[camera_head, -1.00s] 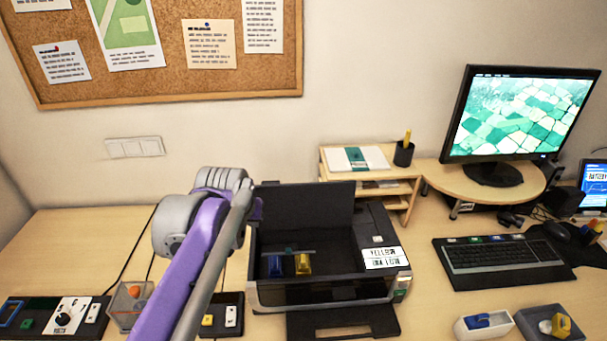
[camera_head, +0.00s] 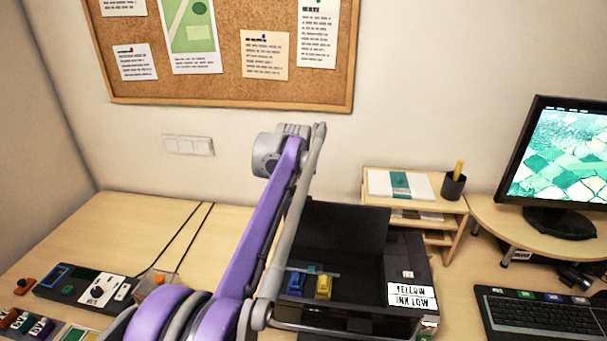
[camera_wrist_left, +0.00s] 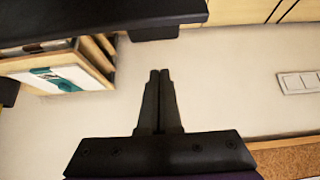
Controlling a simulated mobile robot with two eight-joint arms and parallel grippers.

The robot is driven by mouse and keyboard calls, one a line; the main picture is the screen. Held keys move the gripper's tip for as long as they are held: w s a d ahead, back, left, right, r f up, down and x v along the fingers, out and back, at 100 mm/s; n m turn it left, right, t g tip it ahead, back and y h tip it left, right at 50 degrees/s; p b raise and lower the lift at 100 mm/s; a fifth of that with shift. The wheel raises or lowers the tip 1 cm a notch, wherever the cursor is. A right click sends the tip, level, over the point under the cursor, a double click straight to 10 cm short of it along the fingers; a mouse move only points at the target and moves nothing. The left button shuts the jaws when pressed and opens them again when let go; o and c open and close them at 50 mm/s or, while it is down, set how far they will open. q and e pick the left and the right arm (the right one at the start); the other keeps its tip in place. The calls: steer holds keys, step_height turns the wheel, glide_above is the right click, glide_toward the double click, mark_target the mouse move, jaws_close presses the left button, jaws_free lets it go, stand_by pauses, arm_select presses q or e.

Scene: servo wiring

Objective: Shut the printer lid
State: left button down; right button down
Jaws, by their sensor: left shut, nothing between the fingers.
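The black printer (camera_head: 412,322) stands on the desk with its lid (camera_head: 345,230) raised at the back. Inside the open bay are a blue cartridge (camera_head: 296,285) and a yellow cartridge (camera_head: 323,288). The printer's screen (camera_head: 411,294) reads "YELLOW INK LOW". My left arm rises in front of the printer's left side; its gripper cannot be made out in the head view. In the left wrist view my left gripper (camera_wrist_left: 160,72) is shut and empty in front of the wall. A dark edge, seemingly the lid (camera_wrist_left: 90,22), lies beyond its tips, apart from them. My right gripper is not in view.
A small wooden shelf (camera_head: 445,205) with papers and a pen cup (camera_head: 453,186) stands right of the printer. The monitor (camera_head: 555,160) and keyboard (camera_head: 540,318) are farther right. A control box (camera_head: 88,287) is at left. Desk behind my arm looks clear.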

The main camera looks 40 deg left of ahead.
arm_select(q)
steer(key=shift+s+d+f, duration=0.25)
steer(key=shift+s+f, duration=0.2)
steer(key=shift+f, duration=0.2)
steer(key=shift+s+d+f, duration=0.25)
steer(key=shift+s+f, duration=0.15)
steer(key=shift+f, duration=0.25)
steer(key=shift+s, duration=0.15)
